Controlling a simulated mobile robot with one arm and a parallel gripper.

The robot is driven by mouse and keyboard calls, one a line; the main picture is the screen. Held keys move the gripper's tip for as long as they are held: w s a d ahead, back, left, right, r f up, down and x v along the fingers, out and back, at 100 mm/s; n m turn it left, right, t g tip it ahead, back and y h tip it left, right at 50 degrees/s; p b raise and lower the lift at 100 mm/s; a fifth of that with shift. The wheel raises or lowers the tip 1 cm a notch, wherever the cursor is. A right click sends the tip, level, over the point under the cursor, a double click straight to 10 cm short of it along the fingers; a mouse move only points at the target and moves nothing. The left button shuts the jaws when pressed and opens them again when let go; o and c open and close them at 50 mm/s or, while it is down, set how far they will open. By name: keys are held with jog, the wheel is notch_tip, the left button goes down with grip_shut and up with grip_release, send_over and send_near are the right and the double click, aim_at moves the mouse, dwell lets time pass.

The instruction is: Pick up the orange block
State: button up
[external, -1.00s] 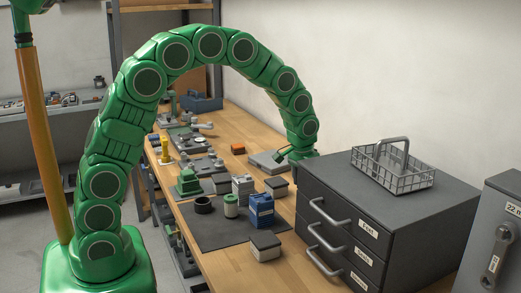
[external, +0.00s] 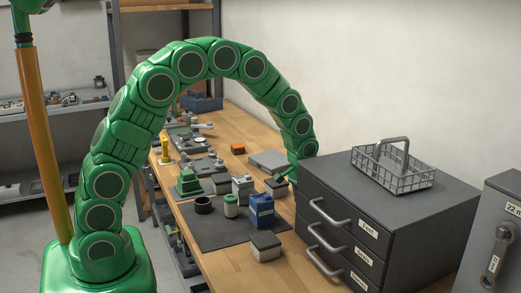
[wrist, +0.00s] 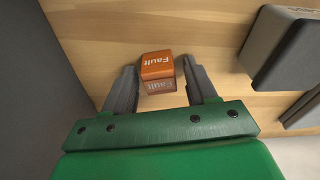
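An orange block (wrist: 157,66) with a white "Fault" label lies on the wooden bench in the wrist view. My gripper (wrist: 160,72) is open, with one grey finger on each side of this block and a small gap on both sides. In the external view, my gripper's end (external: 290,174) is low behind the drawer cabinet's far corner and mostly hidden. A small orange block (external: 238,149) stands farther back on the bench in that view, apart from my gripper. I cannot tell whether both views show the same block.
A dark drawer cabinet (external: 345,225) with a wire basket (external: 392,178) on top stands right of my gripper. A dark-topped box (external: 277,187) is close by. A flat grey case (external: 268,161) lies behind. Several parts crowd the bench and dark mat (external: 208,232).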

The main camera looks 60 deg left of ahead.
jog(key=c, duration=0.8)
jog(key=shift+c, duration=0.2)
jog(key=shift+r, duration=0.15)
jog(key=shift+r, duration=0.25)
notch_tip(320, 180, up, 2)
jog(key=shift+r, duration=0.1)
jog(key=s+r, duration=0.3)
jog(key=s, duration=0.1)
jog(key=s+r, duration=0.3)
jog(key=s, duration=0.2)
jog(key=s+d+r, duration=0.1)
jog(key=s+r, duration=0.3)
jog(key=s, duration=0.1)
